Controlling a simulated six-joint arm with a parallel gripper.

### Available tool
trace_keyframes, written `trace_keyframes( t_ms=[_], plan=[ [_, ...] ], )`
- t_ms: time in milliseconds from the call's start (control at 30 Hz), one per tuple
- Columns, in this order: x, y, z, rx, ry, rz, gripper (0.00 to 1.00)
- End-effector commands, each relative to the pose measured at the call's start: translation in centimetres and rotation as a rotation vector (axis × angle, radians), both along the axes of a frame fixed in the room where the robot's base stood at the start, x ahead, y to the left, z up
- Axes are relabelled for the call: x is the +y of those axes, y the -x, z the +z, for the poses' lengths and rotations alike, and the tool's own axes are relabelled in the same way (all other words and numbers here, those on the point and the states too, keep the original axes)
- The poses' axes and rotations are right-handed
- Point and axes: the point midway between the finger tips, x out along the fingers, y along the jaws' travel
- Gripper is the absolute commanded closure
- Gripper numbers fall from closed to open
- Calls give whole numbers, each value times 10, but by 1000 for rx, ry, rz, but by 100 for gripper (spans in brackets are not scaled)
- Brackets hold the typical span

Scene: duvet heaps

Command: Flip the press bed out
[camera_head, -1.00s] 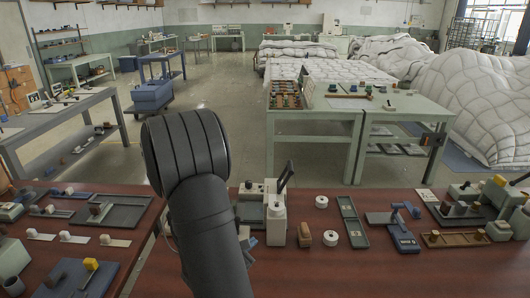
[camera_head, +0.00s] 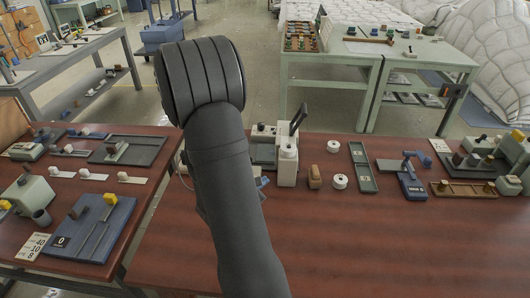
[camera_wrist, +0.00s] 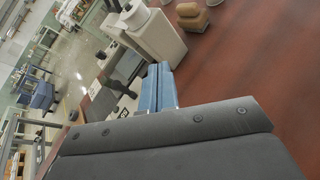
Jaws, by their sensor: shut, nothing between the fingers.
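A pale press-like machine with a raised black lever (camera_head: 298,119) stands on the red-brown table, just right of my arm. Its white column (camera_head: 288,165) shows clearly, and a grey part (camera_head: 263,152) sits to its left, partly behind my arm. I cannot make out which part is the bed. The machine also shows at the top of the wrist view (camera_wrist: 155,38). My gripper (camera_wrist: 159,84) has blue fingers that are shut and empty, close to the machine's base in that view; I cannot tell whether they touch it. In the head view my arm mostly hides the gripper.
Right of the machine are a brown block (camera_head: 315,178), white rolls (camera_head: 340,181), a green tray (camera_head: 363,167) and a blue device (camera_head: 405,178). A blue board (camera_head: 93,228) lies on the left table. The front of the right table is bare.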

Motion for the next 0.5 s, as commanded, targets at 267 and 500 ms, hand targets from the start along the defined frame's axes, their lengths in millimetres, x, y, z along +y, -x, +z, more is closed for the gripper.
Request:
trace_keyframes(
  t_ms=[267, 500],
  plan=[
    [-22, -25, -1, -121, -175, -279, 100],
    [-46, -50, -13, -332, -455, -728, 100]
  ],
)
